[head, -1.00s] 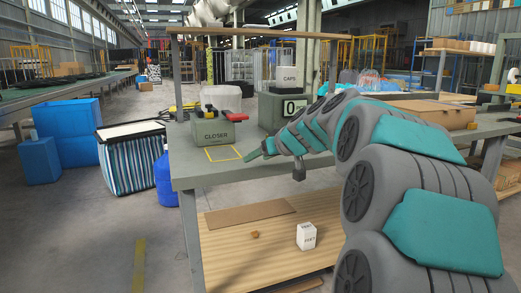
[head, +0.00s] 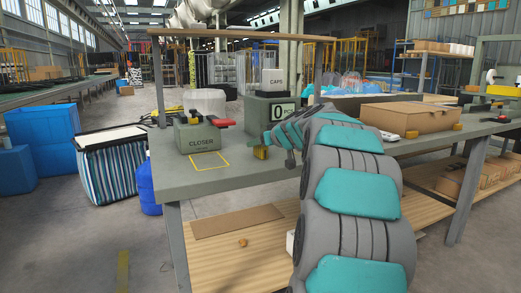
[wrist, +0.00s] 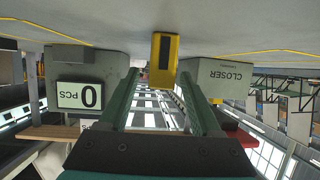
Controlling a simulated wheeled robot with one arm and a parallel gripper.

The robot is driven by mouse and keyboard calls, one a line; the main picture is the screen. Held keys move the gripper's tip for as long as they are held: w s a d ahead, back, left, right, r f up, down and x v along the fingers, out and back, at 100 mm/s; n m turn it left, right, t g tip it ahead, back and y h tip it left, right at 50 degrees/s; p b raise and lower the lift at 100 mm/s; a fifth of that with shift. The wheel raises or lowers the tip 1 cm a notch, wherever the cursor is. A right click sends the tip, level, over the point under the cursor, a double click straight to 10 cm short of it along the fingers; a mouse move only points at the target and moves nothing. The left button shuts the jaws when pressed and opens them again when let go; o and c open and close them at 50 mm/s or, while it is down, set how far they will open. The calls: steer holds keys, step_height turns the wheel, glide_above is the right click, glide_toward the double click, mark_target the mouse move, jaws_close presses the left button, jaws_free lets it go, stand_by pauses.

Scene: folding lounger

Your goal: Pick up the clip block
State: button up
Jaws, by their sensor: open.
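A small upright yellow block (wrist: 155,62) with a dark slot, which looks like the clip block, stands on the table in the wrist view, where the scene is upside down. It also shows in the head view (head: 260,153), on the table beside the end of my arm. My gripper (wrist: 158,78) is open, its two green fingers on either side of the block's line in the wrist view. I cannot tell whether the block is between the fingertips or just beyond them. Nothing looks gripped. In the head view my fingers are mostly hidden by my arm.
The grey CLOSER box (head: 203,138) stands behind a yellow-outlined square (head: 210,161). A counter box reading 0 (head: 257,110) carries a CAPS box (head: 273,79). A cardboard box (head: 405,117) lies at right. The lower shelf (head: 215,262) holds a small brown piece (head: 242,243).

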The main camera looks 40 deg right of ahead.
steer(key=shift+f, duration=0.1)
jaws_close()
stand_by(0.5)
